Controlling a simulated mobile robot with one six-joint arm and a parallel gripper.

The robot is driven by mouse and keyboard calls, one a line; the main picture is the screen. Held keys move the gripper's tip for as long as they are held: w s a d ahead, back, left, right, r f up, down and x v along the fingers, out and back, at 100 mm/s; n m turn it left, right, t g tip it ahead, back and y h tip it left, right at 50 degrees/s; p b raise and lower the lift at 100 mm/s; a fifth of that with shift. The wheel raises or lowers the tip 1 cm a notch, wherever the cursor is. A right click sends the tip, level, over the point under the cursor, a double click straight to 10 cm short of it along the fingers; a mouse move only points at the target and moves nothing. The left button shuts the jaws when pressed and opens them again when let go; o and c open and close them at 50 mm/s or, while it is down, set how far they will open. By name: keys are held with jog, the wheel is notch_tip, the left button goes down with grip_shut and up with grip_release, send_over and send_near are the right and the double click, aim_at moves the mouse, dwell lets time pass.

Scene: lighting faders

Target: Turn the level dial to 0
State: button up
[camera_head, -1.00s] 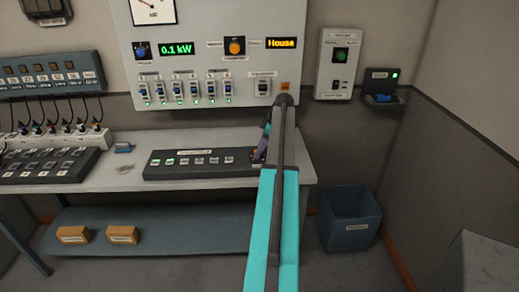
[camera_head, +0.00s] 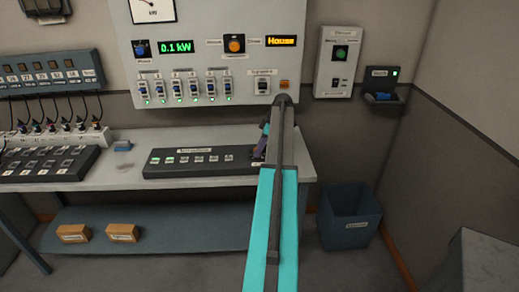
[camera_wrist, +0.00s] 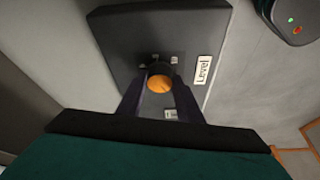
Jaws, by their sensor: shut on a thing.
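The level dial (camera_wrist: 159,83) is a round orange-topped knob with a dark collar, in the middle of the wrist view. It sits at the end of a dark panel (camera_wrist: 117,35), beside a white "Level" label (camera_wrist: 203,70). My gripper (camera_wrist: 159,90) has one dark finger on each side of the knob and is shut on it. Small marks surround the dial, but I cannot read its setting. In the head view my gripper (camera_head: 261,146) is at the right end of the long dark console (camera_head: 200,172), and my arm hides the dial.
The console lies on a grey table (camera_head: 120,183). A wall panel (camera_head: 190,105) with switches and displays is behind it. A blue bin (camera_head: 348,217) stands on the floor at the right.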

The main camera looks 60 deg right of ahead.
jog(key=shift+w+d+n+y+b, duration=0.1)
jog(key=shift+d+n+y+b, duration=0.15)
jog(key=shift+n+b, duration=0.5)
jog(key=shift+a+n, duration=0.1)
jog(key=shift+n, duration=0.45)
jog(key=o, duration=1)
jog(key=shift+o, duration=0.2)
jog(key=shift+r, duration=0.1)
jog(key=b+v, duration=0.2)
jog(key=v, duration=1.1)
jog(key=shift+d+r+b, duration=0.3)
